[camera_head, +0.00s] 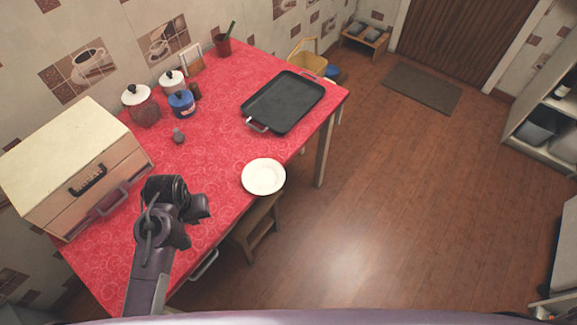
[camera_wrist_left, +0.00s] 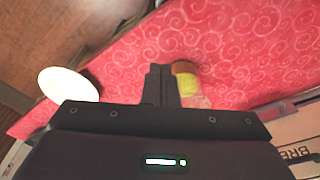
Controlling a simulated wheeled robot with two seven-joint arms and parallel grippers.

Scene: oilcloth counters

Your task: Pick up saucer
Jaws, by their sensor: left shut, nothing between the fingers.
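The saucer (camera_head: 263,177) is a round white plate lying flat on the red oilcloth at the table's near right edge. It also shows at the left in the wrist view (camera_wrist_left: 68,84), partly cut off by the gripper body. My left gripper (camera_wrist_left: 160,84) is shut and empty above the cloth, apart from the saucer. In the head view the left gripper (camera_head: 200,208) is left of and nearer than the saucer. My right gripper is not in view.
A black tray (camera_head: 283,102) lies behind the saucer. A yellow-and-brown object (camera_wrist_left: 187,80) is by the fingertips. A stool (camera_head: 257,228) stands below the edge.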

